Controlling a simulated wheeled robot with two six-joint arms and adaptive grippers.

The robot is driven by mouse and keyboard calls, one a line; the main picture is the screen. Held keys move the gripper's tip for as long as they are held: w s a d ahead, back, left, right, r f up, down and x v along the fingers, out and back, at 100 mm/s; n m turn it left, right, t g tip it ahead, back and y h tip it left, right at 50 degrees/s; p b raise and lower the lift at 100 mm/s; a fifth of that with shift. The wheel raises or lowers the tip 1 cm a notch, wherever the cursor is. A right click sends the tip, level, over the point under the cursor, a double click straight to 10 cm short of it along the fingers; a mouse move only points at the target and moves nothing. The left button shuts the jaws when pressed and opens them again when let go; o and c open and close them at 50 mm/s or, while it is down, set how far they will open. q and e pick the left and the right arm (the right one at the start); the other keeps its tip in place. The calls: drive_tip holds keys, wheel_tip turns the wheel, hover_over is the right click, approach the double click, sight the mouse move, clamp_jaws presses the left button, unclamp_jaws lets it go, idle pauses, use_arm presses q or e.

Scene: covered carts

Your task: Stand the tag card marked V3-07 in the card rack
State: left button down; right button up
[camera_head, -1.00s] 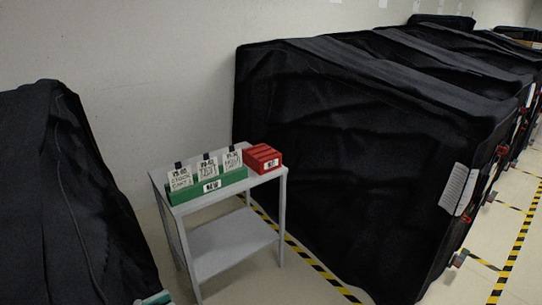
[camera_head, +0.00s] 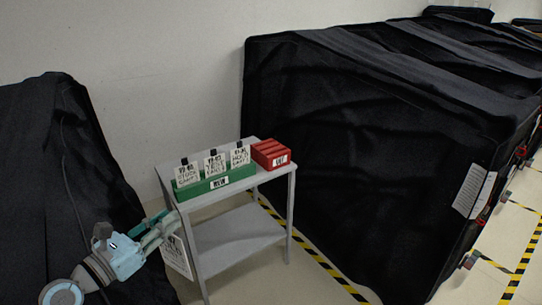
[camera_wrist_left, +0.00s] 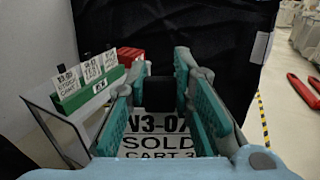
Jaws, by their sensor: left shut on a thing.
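My left gripper (camera_head: 165,228) is shut on a white tag card (camera_head: 176,256), which hangs below the fingers beside the small grey cart's left side. In the left wrist view the card (camera_wrist_left: 158,135) reads V3-07, SOLD, CART 3, partly covered by the teal fingers (camera_wrist_left: 165,85). The green card rack (camera_head: 216,188) stands on the cart top with several white cards upright in it, each with a black tab. The rack shows at the left in the left wrist view (camera_wrist_left: 88,97), ahead of the gripper. My right gripper is out of view.
Black-covered carts stand left (camera_head: 50,180) and right (camera_head: 370,150). A pale wall is behind; yellow-black tape (camera_head: 335,280) marks the floor.

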use_arm(q)
drive_tip(key=shift+s+a+r, duration=0.1)
drive_tip(key=shift+s, duration=0.25)
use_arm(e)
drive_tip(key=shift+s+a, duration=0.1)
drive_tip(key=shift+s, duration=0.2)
